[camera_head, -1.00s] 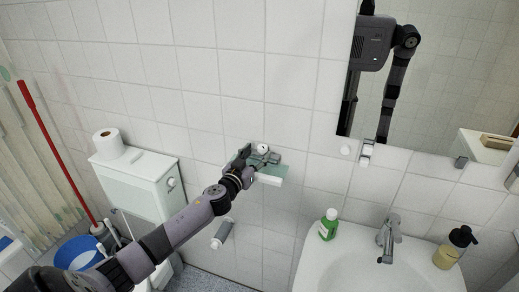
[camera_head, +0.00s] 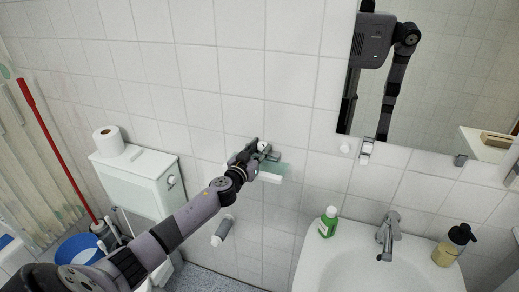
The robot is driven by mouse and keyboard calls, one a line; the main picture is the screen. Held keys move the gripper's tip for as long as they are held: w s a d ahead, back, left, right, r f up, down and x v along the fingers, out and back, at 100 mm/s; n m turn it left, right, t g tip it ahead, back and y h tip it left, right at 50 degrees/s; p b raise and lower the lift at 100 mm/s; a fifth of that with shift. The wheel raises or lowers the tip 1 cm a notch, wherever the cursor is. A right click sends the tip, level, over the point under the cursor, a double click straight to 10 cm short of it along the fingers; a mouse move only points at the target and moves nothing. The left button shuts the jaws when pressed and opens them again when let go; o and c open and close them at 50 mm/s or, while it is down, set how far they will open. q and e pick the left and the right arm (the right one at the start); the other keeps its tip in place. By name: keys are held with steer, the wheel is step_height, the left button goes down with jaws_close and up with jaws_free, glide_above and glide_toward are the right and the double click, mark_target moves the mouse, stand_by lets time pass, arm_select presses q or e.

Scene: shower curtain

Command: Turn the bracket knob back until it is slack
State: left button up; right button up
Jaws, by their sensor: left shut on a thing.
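The bracket knob (camera_head: 263,145) is a small white round piece on the tiled wall, just left of the picture's middle. My left gripper (camera_head: 262,149) is at the wall with its fingers around the knob, shut on it. The fingers hide part of the knob and its mount. A small pale green shelf (camera_head: 276,168) with a white front edge sits just below the gripper. My right gripper is not in view.
A white washbasin (camera_head: 318,262) with a tap (camera_head: 388,235), a green bottle (camera_head: 328,222) and a soap dispenser (camera_head: 455,245) is at lower right. A mirror (camera_head: 440,90) hangs above. A toilet cistern (camera_head: 140,185) carrying a paper roll (camera_head: 108,142) stands left.

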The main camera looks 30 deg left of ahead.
arm_select(q)
steer(key=c, duration=0.5)
steer(key=shift+d+n+y, duration=0.15)
steer(key=shift+n+y, duration=0.25)
steer(key=shift+y, duration=0.2)
steer(key=shift+d+f+n+g+y+b, duration=0.15)
steer(key=shift+n+g+y+b, duration=0.15)
steer(key=shift+n+y+b, duration=0.45)
steer(key=n+y+b, duration=0.1)
steer(key=b, duration=0.1)
steer(key=n+g+y+b, duration=0.1)
steer(key=y+b, duration=0.1)
steer(key=n+g+y+b, duration=0.1)
steer(key=y+b, duration=0.1)
steer(key=shift+w+d+f, duration=0.1)
steer(key=shift+w+d, duration=0.1)
steer(key=shift+d, duration=0.05)
steer(key=shift+r+n+g+y+b, duration=0.3)
steer(key=shift+n+g+y+b, duration=0.2)
steer(key=shift+b, duration=0.4)
steer(key=o, duration=1.2)
steer(key=shift+c, duration=0.2)
